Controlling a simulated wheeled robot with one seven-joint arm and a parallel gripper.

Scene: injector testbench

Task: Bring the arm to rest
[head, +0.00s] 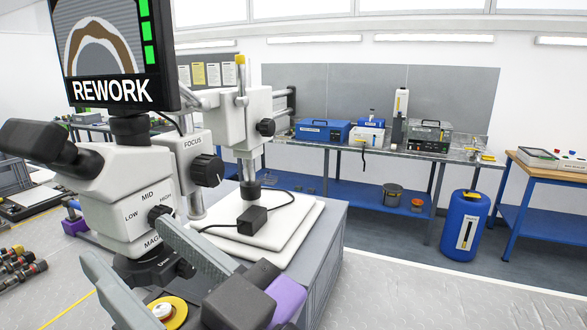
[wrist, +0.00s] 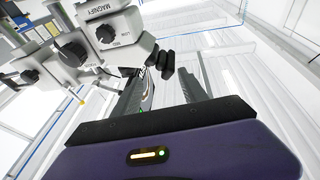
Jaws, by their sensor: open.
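My gripper (head: 127,242) is at the lower left of the head view, its two grey fingers spread apart. It is in front of the microscope (head: 118,190), and I cannot tell how much space separates them. In the wrist view my gripper (wrist: 163,85) also shows two spread fingers with nothing held between them. The microscope's dark eyepieces (wrist: 162,62) show beyond the fingertips there. A yellow disc with a white centre (head: 166,311) shows between the fingers in the head view. My arm's purple and dark parts hide what is below.
A screen (head: 112,50) reading REWORK stands above the microscope. White plates (head: 265,235) lie on the grey cabinet beside it. Several dark connectors (head: 20,265) are at the left edge. A back bench (head: 350,148) holds blue boxes; a blue drum (head: 465,230) stands on open floor at right.

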